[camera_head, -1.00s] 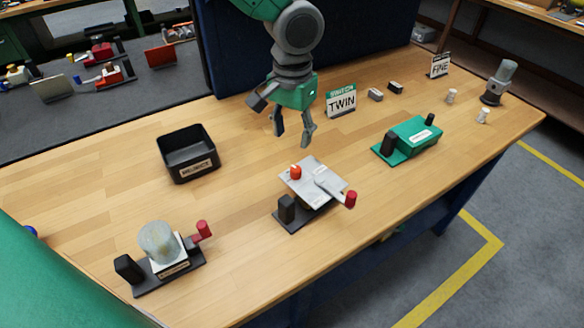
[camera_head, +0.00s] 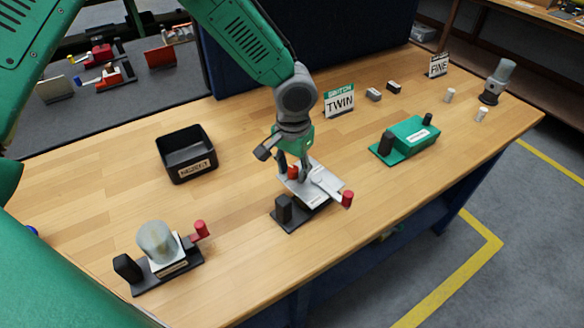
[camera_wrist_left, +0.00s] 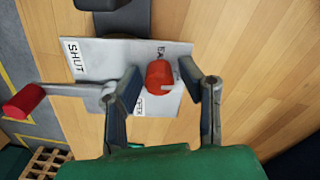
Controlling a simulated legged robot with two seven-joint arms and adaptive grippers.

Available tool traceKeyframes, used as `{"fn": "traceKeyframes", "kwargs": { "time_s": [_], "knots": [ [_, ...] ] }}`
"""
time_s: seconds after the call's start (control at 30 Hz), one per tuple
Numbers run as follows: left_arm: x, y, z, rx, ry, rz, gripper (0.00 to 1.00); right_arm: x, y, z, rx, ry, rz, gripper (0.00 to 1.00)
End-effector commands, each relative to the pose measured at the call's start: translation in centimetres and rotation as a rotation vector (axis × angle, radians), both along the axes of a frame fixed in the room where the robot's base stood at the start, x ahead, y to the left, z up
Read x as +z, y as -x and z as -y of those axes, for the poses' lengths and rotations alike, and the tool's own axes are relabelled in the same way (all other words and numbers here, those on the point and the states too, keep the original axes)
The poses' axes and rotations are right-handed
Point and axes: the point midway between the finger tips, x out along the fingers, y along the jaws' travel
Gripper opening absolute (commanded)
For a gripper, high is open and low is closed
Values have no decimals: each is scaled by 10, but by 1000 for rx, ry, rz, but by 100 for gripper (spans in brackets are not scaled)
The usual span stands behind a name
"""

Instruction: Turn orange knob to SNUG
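The orange knob (camera_head: 293,172) stands on the grey plate (camera_head: 324,184) of the middle fixture. In the left wrist view the knob (camera_wrist_left: 160,75) has a pale pointer line towards the right finger. The plate (camera_wrist_left: 95,70) reads SHUT at its left; two other labels beside the knob are partly hidden, and I cannot read SNUG. My left gripper (camera_head: 291,165) is just above the plate, pointing down. In its wrist view the gripper (camera_wrist_left: 159,74) is open, one finger on each side of the knob, with small gaps visible. My right gripper is not in view.
A grey lever with a red handle (camera_head: 347,199) extends from the plate, and a black block (camera_head: 284,209) stands at its front left. A black bin (camera_head: 186,155), a clear-domed fixture (camera_head: 157,243) and a green fixture (camera_head: 412,136) stand apart on the table.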

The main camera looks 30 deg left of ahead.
Motion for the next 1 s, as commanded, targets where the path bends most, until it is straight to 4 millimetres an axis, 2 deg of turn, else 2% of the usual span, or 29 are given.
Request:
{"fn": "traceKeyframes", "kwargs": {
  "time_s": [0.03, 0.07, 0.67, 0.7, 0.73, 0.77, 1.0],
  "knots": [
    [0, 0, 0, 0, 0, 0, 11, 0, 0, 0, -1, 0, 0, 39],
    [0, 0, 0, 0, 1, 0, 0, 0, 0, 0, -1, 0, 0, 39],
    [-1, 0, -3, -63, 3, 0, 0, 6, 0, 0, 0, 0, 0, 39],
    [-1, 0, -3, -63, 3, 0, 26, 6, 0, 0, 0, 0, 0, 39],
    [-1, 0, -3, -63, 3, 0, 36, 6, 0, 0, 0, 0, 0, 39],
    [-1, 0, -3, -63, 3, 0, 43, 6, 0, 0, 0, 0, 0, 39],
    [-1, 0, -3, -63, 3, 0, 43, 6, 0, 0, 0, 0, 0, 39]
  ]
}}
